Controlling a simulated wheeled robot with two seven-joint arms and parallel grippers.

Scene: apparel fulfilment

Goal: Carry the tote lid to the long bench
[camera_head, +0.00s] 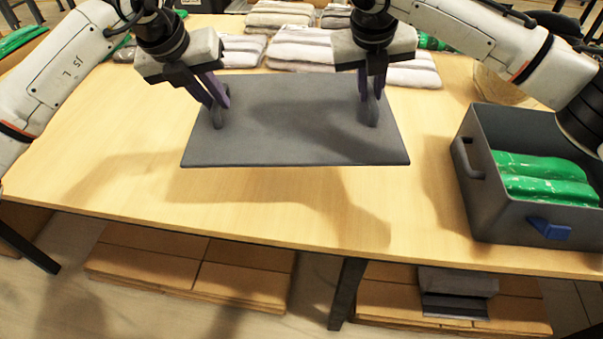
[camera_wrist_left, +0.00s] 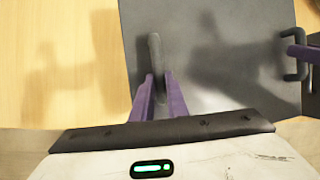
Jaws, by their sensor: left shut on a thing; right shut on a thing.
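The tote lid (camera_head: 290,130) is a flat dark grey panel with a handle near each end. It is held level above the wooden table, and its shadow falls on the table in front of it. My left gripper (camera_head: 217,108) is shut on the lid's left handle. That grip also shows in the left wrist view, with purple fingers on both sides of the handle (camera_wrist_left: 155,58). My right gripper (camera_head: 371,105) is shut on the right handle (camera_wrist_left: 298,62). Which surface is the long bench I cannot tell for certain.
A grey tote (camera_head: 478,205) with green packages (camera_head: 540,178) inside stands at the table's right end. Grey and white folded bundles (camera_head: 300,50) lie along the back. Cardboard boxes (camera_head: 190,265) lie below the table. The table's left part (camera_head: 110,150) is clear.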

